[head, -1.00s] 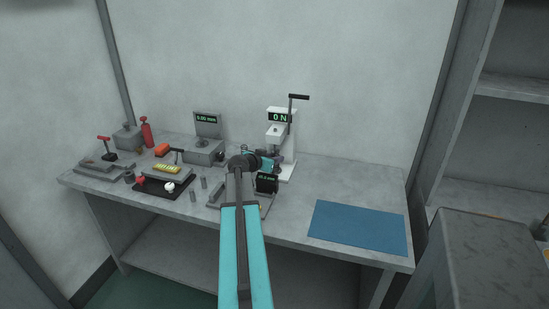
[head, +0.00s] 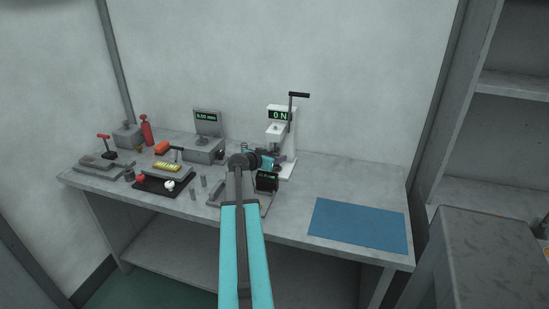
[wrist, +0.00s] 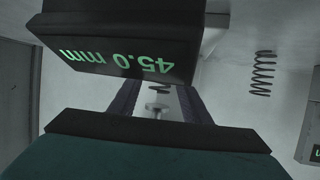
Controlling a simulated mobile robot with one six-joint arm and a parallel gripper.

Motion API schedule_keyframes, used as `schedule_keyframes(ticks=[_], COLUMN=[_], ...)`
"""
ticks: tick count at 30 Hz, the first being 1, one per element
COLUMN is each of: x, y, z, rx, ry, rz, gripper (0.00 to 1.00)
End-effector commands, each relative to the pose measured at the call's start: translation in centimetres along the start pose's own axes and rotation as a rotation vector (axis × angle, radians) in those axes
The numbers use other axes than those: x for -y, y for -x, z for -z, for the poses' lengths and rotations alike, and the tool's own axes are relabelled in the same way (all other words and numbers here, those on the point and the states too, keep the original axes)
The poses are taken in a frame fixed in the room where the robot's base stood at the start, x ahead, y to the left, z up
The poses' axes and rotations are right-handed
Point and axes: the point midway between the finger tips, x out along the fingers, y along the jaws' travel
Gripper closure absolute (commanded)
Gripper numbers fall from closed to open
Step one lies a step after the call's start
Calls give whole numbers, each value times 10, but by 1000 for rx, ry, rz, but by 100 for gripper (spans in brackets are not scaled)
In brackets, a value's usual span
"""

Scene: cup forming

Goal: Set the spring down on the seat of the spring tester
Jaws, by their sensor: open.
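The spring tester (head: 287,163) is a white stand with a "0 N" display and a black-handled lever. My gripper (head: 272,158) is in front of its lower part and hides the seat in the head view. In the wrist view my gripper (wrist: 160,98) is open, with its two dark fingers apart. A pale small disc on a stem (wrist: 157,107) shows between the fingers, with a few dark coils (wrist: 160,88) close above it in the picture. I cannot tell whether these coils rest on the seat. A larger dark coil spring (wrist: 263,73) shows apart, to the right.
A black box with a green readout (head: 267,181) is close to my gripper; a readout of "45.0 mm" (wrist: 125,50) looms upside down in the wrist view. Small grey cylinders (head: 203,181) stand to the left. A blue mat (head: 358,226) lies bare on the right.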

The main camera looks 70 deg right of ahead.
Motion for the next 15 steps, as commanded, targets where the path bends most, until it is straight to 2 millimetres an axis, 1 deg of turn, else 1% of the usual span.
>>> schedule_keyframes(ticks=[3,5,11,15], x=[0,0,0,-1], y=[1,6,28,46], z=[3,1,0,0], rx=[0,-1,-1,-2], ry=[0,0,0,0], rz=[0,1,2,2], gripper=[56,56,56,56])
